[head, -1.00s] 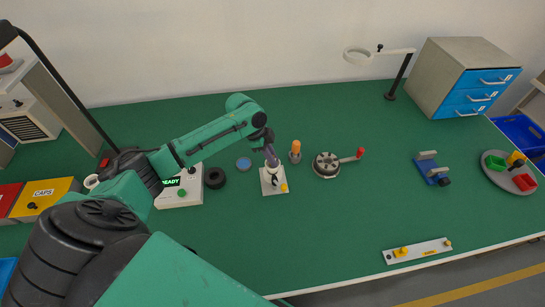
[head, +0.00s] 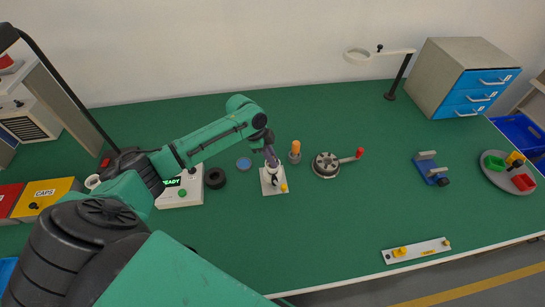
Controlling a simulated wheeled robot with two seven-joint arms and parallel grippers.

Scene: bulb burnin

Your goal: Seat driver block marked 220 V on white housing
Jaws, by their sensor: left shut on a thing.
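My left gripper (head: 272,162) points down over a small white base plate (head: 268,190) near the table's middle. It is shut on a small white piece, seemingly the white housing (head: 274,172), standing on or just above the plate. The fingers partly hide it, and I cannot tell whether it touches the plate. Green (head: 495,163) and red (head: 524,182) blocks lie on a round grey tray (head: 508,175) at the far right, with a yellow block (head: 515,157) behind. No 220 V marking is readable. My right gripper is not in view.
Around the plate stand a READY box (head: 190,194), a black ring (head: 215,178), an orange-handled tool (head: 295,152) and a round crank fixture (head: 326,165). A blue stand (head: 431,169) and a white strip (head: 416,250) are at right. The front middle table is clear.

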